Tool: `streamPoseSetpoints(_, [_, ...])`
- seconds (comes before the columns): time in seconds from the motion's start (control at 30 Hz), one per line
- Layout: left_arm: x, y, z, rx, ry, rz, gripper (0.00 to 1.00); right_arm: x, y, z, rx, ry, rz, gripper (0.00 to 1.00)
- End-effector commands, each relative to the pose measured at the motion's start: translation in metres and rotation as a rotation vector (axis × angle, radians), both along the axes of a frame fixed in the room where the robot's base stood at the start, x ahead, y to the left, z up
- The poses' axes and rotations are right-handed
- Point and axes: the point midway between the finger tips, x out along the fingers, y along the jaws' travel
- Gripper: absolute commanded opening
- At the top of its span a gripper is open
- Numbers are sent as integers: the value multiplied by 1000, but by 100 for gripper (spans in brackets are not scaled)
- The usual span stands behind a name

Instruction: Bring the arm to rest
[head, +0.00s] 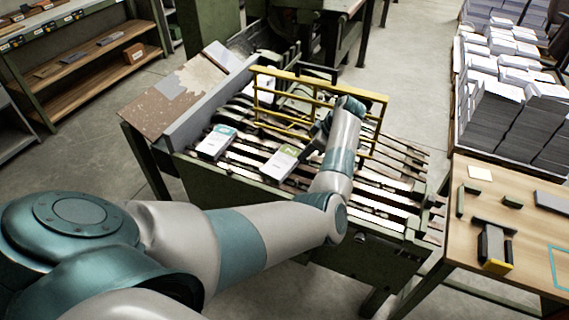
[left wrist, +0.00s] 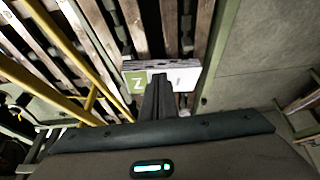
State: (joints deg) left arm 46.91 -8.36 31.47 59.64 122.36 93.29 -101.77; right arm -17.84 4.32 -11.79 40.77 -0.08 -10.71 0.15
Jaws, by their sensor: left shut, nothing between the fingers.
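My left arm reaches in from the left over the slatted machine bed (head: 385,190). My left gripper (head: 308,160) points down near the right edge of a small green-and-white stack (head: 281,161). In the left wrist view the gripper's fingers (left wrist: 159,80) are together and empty. They cover the middle of the green-and-white stack (left wrist: 138,82), which bears a white letter on green; I cannot tell whether they touch it. A blue-and-white stack (head: 215,142) lies on the slats to the left. My right gripper does not show.
A yellow guard frame (head: 290,80) stands over the bed behind my wrist; its bars (left wrist: 45,78) run close on the left in the wrist view. A wooden table (head: 450,255) with small tools is at right. Paper stacks (head: 510,110) stand behind it. Shelves (head: 90,60) are far left.

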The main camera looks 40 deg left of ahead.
Motion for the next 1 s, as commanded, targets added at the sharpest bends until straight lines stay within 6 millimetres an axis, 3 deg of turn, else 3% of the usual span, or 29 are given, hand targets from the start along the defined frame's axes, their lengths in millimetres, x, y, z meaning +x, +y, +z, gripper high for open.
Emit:
streamPoseSetpoints(0.4, [0, 1, 0, 2, -2, 0, 0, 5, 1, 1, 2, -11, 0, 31])
streamPoseSetpoints(0.53, [-1, 11, 0, 46, -23, 6, 0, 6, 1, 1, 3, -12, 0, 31])
streamPoseSetpoints(0.67, [-2, 41, 5, 170, -92, 18, 0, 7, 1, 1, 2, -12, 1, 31])
streamPoseSetpoints(0.77, [-2, 74, 17, 325, -182, 15, 0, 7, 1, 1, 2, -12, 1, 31])
streamPoseSetpoints(0.9, [-2, 116, 53, 592, -349, -39, 0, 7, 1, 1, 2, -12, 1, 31])
streamPoseSetpoints(1.0, [1, 131, 88, 777, -483, -128, 0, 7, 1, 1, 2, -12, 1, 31])
